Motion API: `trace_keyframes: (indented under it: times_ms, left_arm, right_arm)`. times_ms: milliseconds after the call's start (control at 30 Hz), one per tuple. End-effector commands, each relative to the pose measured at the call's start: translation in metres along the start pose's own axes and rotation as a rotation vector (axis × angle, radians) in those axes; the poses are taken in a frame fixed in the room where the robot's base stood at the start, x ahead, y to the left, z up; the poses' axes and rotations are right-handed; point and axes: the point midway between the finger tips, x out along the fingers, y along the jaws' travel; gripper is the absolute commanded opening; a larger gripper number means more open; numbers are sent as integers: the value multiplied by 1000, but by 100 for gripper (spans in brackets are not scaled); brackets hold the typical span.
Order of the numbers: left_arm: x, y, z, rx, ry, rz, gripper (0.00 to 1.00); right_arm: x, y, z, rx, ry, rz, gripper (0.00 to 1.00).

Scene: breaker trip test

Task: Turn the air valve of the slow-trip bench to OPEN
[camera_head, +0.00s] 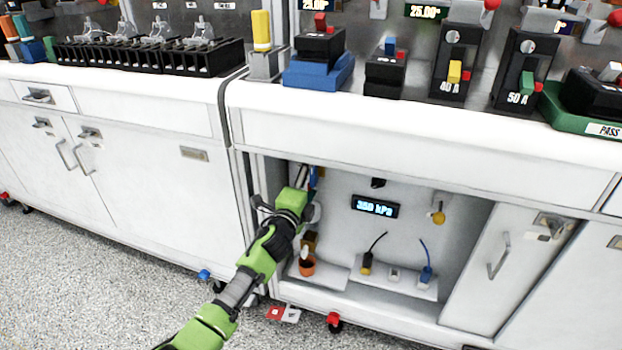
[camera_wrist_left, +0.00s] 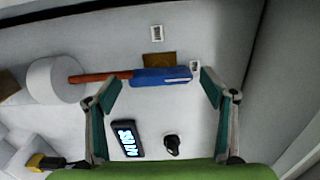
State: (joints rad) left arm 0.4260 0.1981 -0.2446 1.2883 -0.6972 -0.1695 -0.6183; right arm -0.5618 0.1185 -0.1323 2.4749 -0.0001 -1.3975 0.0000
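The air valve shows in the left wrist view as a blue lever handle (camera_wrist_left: 160,77) in front of a small brass-brown block (camera_wrist_left: 158,60), in line with a red-brown pipe (camera_wrist_left: 98,77). In the head view a bit of the blue handle (camera_head: 313,177) shows beside my left gripper (camera_head: 297,190), which covers most of the valve. My left gripper is open in the left wrist view (camera_wrist_left: 157,92). Its fingers stand on either side of the blue handle, apart, with no clear contact. Two small white labels (camera_wrist_left: 156,32) are near the valve; their text is unreadable. My right gripper is not in view.
The open bay below the bench has a lit kPa display (camera_head: 375,207), a yellow knob (camera_head: 438,215) and cabled plugs (camera_head: 426,275). An orange cup-like part (camera_head: 306,266) sits low left. A cabinet door (camera_head: 497,262) bounds the right. The white worktop (camera_head: 430,118) overhangs above.

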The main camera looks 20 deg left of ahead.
Motion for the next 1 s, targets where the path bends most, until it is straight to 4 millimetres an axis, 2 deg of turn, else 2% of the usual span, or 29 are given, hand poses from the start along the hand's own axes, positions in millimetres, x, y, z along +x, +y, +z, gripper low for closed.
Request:
trace_keyframes:
  times_ms: [167,267,700,833,1000]
  left_arm:
    - [-4,0,0,0,0,-1,76]
    - [-13,1,1,1,-1,0,76]
    - [-95,1,0,0,1,1,76]
    - [-111,1,0,0,0,1,76]
    - [-120,0,0,0,0,0,76]
  right_arm:
    - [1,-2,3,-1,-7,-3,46]
    - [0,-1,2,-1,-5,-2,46]
    - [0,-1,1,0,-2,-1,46]
    - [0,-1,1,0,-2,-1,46]
    - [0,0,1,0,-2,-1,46]
